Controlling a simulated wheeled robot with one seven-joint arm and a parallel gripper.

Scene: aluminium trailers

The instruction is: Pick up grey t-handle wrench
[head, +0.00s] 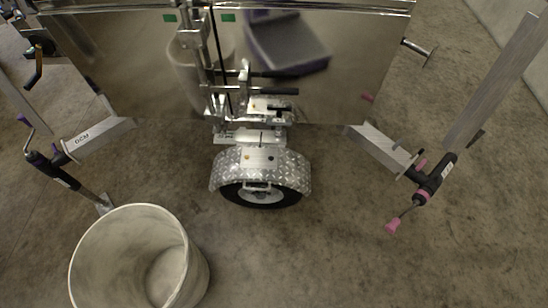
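A small grey T-shaped piece (420,51) shows at the upper right, just beyond the right edge of the trailer. It has a thin shaft and a short crossbar at its outer end, and it looks like the T-handle wrench. I cannot tell whether it is fixed to the trailer or lies on the floor. My gripper is not in view.
A shiny aluminium trailer (120,70) fills the upper middle, with a jockey wheel (260,195) under a tread-plate fender in front. A pale bucket (199,270) stands at the lower left. Beams with black handles (436,178) flank both sides. Concrete floor (330,250) is clear at lower middle.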

